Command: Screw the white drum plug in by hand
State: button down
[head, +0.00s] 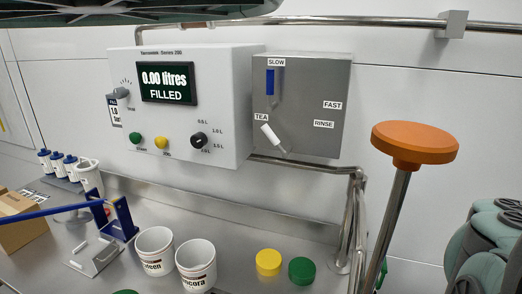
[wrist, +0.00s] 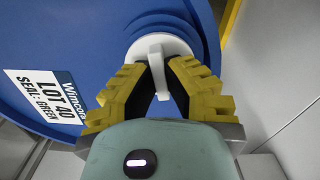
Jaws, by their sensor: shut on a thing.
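In the wrist view, the white drum plug (wrist: 158,48) sits at the blue drum's (wrist: 85,35) raised round opening. Its upright white grip bar stands toward my gripper. My gripper (wrist: 158,68) has its yellow-padded fingers closed on that bar, one on each side. How deep the plug sits in the opening cannot be seen. The drum carries a white and blue label (wrist: 48,100) reading LOT 40, SEAL: GREEN. In the head view neither the plug nor the gripper's fingers show.
In the head view, a steel counter holds two white tubs (head: 155,250), a yellow cap (head: 268,262) and a green cap (head: 302,270). A control box (head: 190,110) reads 0.00 litres. An orange knob (head: 414,143) tops a steel post at right. A grey wall flanks the drum in the wrist view.

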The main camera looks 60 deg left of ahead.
jog(key=shift+m, duration=0.9)
jog(key=m, duration=0.3)
jog(key=shift+m, duration=0.3)
jog(key=shift+m, duration=1.7)
jog(key=shift+m, duration=1.7)
